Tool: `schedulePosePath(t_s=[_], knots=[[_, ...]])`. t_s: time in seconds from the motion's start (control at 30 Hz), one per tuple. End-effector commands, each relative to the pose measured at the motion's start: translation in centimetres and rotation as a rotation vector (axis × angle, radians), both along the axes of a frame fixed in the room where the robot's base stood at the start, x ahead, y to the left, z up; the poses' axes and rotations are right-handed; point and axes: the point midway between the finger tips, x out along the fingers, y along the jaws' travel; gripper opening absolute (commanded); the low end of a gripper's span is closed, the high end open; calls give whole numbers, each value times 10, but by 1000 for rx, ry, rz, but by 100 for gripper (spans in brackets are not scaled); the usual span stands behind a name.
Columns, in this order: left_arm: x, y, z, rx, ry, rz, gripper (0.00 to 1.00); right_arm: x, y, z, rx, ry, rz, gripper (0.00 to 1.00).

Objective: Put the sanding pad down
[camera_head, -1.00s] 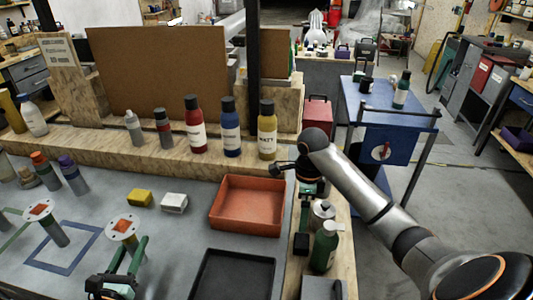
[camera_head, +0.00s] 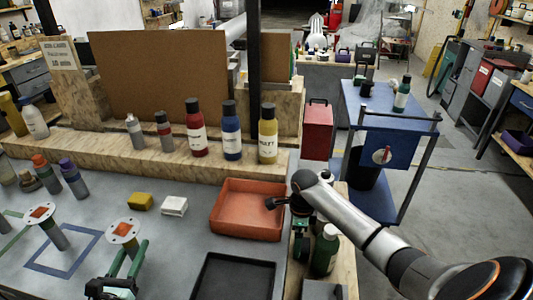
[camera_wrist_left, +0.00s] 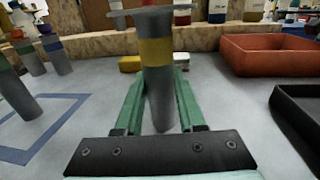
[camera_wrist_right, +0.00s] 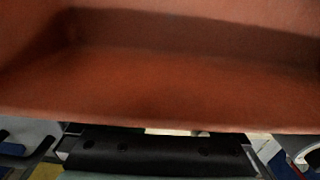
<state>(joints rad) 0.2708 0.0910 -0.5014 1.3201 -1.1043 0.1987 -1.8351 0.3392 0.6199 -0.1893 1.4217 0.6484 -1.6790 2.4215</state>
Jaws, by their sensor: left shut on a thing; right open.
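My left gripper (camera_head: 132,248), with green fingers, is shut on a grey cylinder (camera_wrist_left: 158,95) with a yellow band and a wide flat disc on top. In the head view this disc (camera_head: 124,226) carries an orange square, which may be the sanding pad; I cannot be sure. The cylinder's foot is near the grey bench top; I cannot tell whether it touches. A similar disc-topped piece (camera_head: 43,214) stands to the left. My right gripper (camera_head: 276,203) is open at the right rim of the orange tray (camera_head: 229,226), which fills most of the right wrist view (camera_wrist_right: 160,70).
A yellow block (camera_head: 140,202) and a white block (camera_head: 174,206) lie behind the held piece. A black tray (camera_head: 235,259) lies to the right. Several bottles stand on the wooden ledge (camera_head: 100,155). A green bottle (camera_head: 325,252) stands beside my right arm.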

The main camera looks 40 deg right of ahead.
Motion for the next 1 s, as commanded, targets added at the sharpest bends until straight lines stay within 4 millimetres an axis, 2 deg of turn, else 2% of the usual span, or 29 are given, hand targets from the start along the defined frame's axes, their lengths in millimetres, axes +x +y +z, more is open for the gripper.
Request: schedulePosePath(t_s=[0.1, 0.2, 0.43, 1.0], knots=[[0, 0, 0, 0, 0, 0, 0, 0, 0, -17, 1, 4, 0, 100], [0, 0, 0, 0, 0, 0, 0, 0, 0, -24, 1, 1, 0, 100], [0, 0, 0, 0, 0, 0, 0, 0, 0, -25, 1, -1, 0, 100], [0, 0, 0, 0, 0, 0, 0, 0, 0, -24, 1, -1, 0, 36]])
